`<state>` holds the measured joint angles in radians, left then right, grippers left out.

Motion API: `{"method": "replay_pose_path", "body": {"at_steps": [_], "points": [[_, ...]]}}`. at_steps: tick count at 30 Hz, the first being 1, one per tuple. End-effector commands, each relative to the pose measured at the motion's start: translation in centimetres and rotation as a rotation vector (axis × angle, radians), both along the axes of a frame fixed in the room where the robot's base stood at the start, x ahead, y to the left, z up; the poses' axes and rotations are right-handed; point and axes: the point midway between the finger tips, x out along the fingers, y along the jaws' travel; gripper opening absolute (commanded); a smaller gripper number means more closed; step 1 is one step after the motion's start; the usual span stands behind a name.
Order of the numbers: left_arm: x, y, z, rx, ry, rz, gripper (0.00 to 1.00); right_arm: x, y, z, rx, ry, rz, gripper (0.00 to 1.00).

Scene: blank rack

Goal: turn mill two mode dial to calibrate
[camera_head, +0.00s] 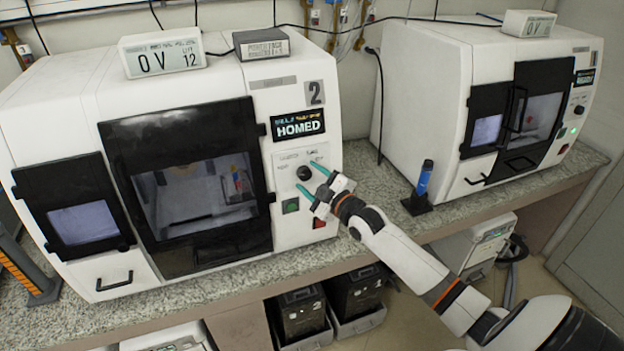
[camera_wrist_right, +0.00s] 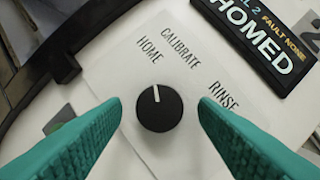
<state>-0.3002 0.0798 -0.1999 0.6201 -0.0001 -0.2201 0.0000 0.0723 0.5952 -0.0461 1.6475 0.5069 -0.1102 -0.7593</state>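Mill two (camera_head: 85,110) is the white machine at left in the head view, with a "2" plate and a display (camera_head: 298,124) reading HOMED. Its black round mode dial (camera_head: 304,173) is on the front panel. In the right wrist view the dial (camera_wrist_right: 159,115) has a white pointer mark aimed up and slightly left, toward HOME. The labels HOME, CALIBRATE (camera_wrist_right: 180,47) and RINSE (camera_wrist_right: 223,96) surround it. My right gripper (camera_head: 305,176) is open, its teal fingers on either side of the dial, with visible gaps in the wrist view (camera_wrist_right: 160,104). My left gripper is out of view.
A green button (camera_head: 290,206) and a red button (camera_head: 319,223) sit below the dial. A second white machine (camera_head: 428,75) stands at right. A blue tool in a black stand (camera_head: 417,204) is on the speckled counter between them.

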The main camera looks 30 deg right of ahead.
Motion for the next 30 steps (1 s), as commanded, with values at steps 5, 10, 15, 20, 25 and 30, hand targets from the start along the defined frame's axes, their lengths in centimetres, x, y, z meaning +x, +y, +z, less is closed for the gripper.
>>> {"method": "replay_pose_path", "body": {"at_steps": [5,10,15,20,25,30], "points": [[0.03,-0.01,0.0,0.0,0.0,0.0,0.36,-0.02,-0.01,0.01,0.0,0.0,0.0,0.26],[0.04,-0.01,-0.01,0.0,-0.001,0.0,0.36,-0.03,0.0,-0.01,0.001,0.0,0.0,0.1],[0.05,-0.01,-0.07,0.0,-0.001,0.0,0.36,-0.03,0.03,-0.08,0.023,-0.004,-0.004,0.1],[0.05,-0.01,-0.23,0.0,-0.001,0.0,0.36,-0.03,0.08,-0.21,0.087,-0.02,-0.013,0.1],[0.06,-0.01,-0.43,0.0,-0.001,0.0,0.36,-0.01,0.16,-0.34,0.201,-0.046,-0.031,0.1],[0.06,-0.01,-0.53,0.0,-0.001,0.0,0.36,-0.01,0.26,-0.39,0.335,-0.078,-0.052,0.1]]}}
